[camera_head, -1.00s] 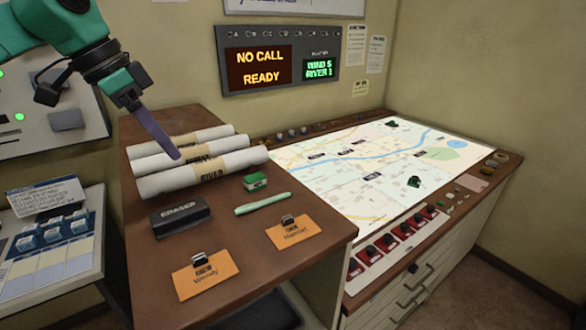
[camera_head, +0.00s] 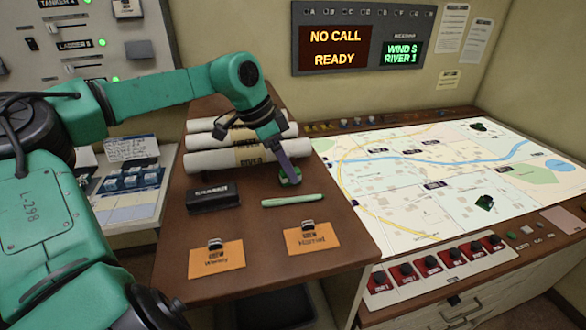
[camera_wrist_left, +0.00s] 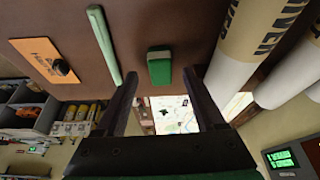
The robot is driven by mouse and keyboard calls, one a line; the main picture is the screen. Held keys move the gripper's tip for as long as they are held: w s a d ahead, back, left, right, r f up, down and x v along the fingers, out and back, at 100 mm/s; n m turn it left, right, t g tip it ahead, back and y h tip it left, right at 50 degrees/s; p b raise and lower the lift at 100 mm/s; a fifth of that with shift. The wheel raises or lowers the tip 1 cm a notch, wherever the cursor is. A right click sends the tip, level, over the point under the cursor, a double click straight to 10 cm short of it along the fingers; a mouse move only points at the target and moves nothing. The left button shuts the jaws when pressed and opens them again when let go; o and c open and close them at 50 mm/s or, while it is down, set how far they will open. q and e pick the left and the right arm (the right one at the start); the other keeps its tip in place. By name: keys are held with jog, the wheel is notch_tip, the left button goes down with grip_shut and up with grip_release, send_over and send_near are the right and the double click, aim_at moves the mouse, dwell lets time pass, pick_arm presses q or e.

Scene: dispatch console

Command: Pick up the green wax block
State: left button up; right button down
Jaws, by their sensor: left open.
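The green wax block (camera_head: 294,180) sits on the brown desk, in front of the rolled maps, partly hidden by my left gripper in the head view. In the left wrist view the block (camera_wrist_left: 159,66) lies ahead of the fingertips, roughly centred between them. My left gripper (camera_head: 286,178) is open and points down at the block, with a finger right over it in the head view. The wrist view shows its two fingers (camera_wrist_left: 160,76) spread wide, with nothing held between them. My right gripper is not in view.
A pale green pen (camera_head: 292,200) lies just in front of the block and a black eraser (camera_head: 213,196) lies to its left. Rolled maps (camera_head: 225,160) lie close behind. Two orange cards (camera_head: 216,260) are nearer the front edge. A lit map table (camera_head: 430,220) stands at right.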

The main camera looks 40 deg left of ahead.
pick_arm(q)
jog(key=shift+x, duration=0.95)
jog(key=shift+s+a+f, duration=0.15)
jog(key=shift+a, duration=0.05)
jog(key=shift+d, duration=0.1)
grip_shut()
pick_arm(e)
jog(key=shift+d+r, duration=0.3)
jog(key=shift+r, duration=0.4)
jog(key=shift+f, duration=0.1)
